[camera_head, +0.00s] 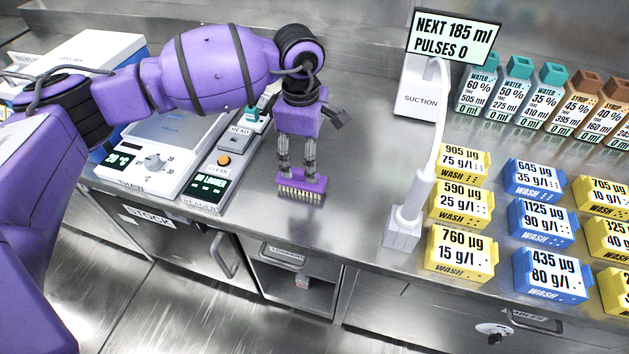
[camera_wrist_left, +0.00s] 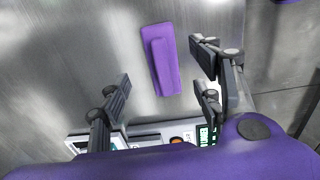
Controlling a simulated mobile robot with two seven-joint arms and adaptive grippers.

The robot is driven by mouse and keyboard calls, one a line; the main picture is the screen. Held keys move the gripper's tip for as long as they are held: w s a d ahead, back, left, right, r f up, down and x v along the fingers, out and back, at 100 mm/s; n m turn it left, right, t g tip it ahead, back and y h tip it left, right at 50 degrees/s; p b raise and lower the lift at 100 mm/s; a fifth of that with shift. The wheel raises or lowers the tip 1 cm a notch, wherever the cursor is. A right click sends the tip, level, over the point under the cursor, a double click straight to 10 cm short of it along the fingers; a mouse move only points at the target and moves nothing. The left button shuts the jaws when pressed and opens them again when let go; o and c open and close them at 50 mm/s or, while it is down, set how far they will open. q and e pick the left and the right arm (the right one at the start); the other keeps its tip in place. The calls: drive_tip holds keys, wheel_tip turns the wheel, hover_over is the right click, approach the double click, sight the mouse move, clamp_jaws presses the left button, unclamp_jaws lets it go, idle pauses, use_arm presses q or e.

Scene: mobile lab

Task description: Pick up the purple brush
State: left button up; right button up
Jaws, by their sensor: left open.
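The purple brush (camera_head: 303,187) lies on the steel counter near its front edge, with pale bristles along its front side in the head view. In the left wrist view the brush (camera_wrist_left: 161,60) lies between the lines of the two fingers, a little beyond their tips. My left gripper (camera_head: 297,166) points down just above and behind the brush. It is open and empty, its fingers spread wide in the left wrist view (camera_wrist_left: 165,85). I cannot tell whether the fingertips touch the brush. My right gripper is not in view.
A scale-like device with a dial (camera_head: 152,163) and a reader with buttons (camera_head: 222,162) stand left of the brush. A suction stand (camera_head: 402,225) is to the right, beside yellow wash blocks (camera_head: 461,252) and blue wash blocks (camera_head: 550,275). The counter around the brush is clear.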

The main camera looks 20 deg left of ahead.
sight(301, 171)
use_arm(q)
drive_tip(key=shift+s+a+f, duration=0.25)
drive_tip(key=shift+a, duration=0.05)
drive_tip(key=f, duration=0.7)
drive_tip(key=shift+w+a+f+p, duration=0.15)
drive_tip(key=shift+a+f+p, duration=0.1)
drive_tip(key=shift+p, duration=0.15)
drive_tip(key=shift+r, duration=0.1)
drive_tip(key=c, duration=1.3)
